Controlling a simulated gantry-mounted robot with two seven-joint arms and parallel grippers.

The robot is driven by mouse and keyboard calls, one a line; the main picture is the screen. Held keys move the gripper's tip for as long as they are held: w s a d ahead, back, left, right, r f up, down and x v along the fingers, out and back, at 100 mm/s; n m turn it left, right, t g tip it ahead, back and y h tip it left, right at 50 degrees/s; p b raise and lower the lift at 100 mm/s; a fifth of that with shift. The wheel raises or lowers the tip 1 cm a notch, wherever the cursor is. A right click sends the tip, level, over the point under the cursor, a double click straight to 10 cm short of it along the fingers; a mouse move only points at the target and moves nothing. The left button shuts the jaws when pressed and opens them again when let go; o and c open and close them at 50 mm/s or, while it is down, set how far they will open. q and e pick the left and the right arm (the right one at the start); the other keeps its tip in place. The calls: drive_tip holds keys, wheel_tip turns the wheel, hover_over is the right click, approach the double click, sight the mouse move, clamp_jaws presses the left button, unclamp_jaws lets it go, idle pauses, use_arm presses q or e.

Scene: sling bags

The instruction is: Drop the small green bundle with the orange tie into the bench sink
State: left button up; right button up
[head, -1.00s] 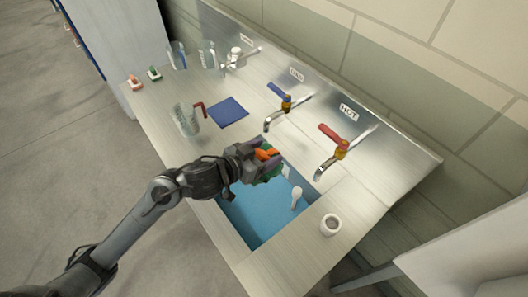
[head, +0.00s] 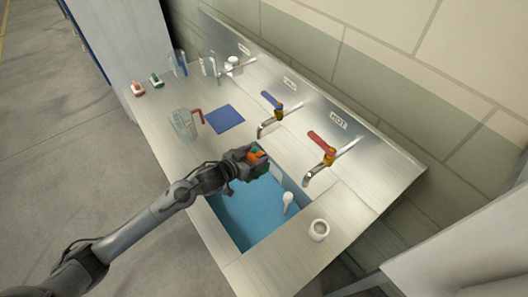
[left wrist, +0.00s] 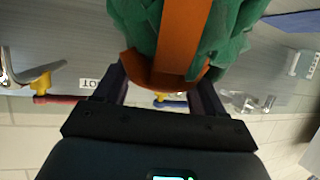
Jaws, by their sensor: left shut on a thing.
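The small green bundle with the orange tie (head: 257,156) is in my left gripper (head: 250,160), over the far left part of the bench sink (head: 252,212). In the left wrist view the bundle (left wrist: 225,35) fills the top middle, its orange tie (left wrist: 183,40) between the two fingers. My left gripper is shut on it. The sink has a blue basin, and a white brush-like thing (head: 288,200) is in it. My right gripper is not in view.
A red-handled tap (head: 322,155) and a blue-handled tap (head: 272,115) stand behind the sink. A white cup (head: 318,230) is at its right. A clear jug (head: 184,124) and a blue mat (head: 225,118) lie to the left.

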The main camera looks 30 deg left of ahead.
use_arm(q)
drive_tip(key=shift+n+y, duration=0.5)
drive_tip(key=a+f, duration=0.1)
drive_tip(key=f, duration=0.1)
drive_tip(key=s+a+f+p, duration=0.1)
drive_tip(key=a+f, duration=0.3)
drive_tip(key=shift+s+f+p, duration=0.2)
drive_tip(key=shift+s+p, duration=0.1)
drive_tip(key=shift+s+a+f, duration=0.1)
drive_tip(key=shift+s+f, duration=0.05)
drive_tip(key=shift+s, duration=0.05)
drive_tip(key=shift+s+f, duration=0.1)
drive_tip(key=shift+f, duration=0.3)
wheel_tip(320, 180, down, 5)
drive_tip(key=b, duration=0.5)
drive_tip(key=shift+f+b, duration=0.15)
drive_tip(key=shift+b, duration=0.25)
drive_tip(key=o, duration=1.6)
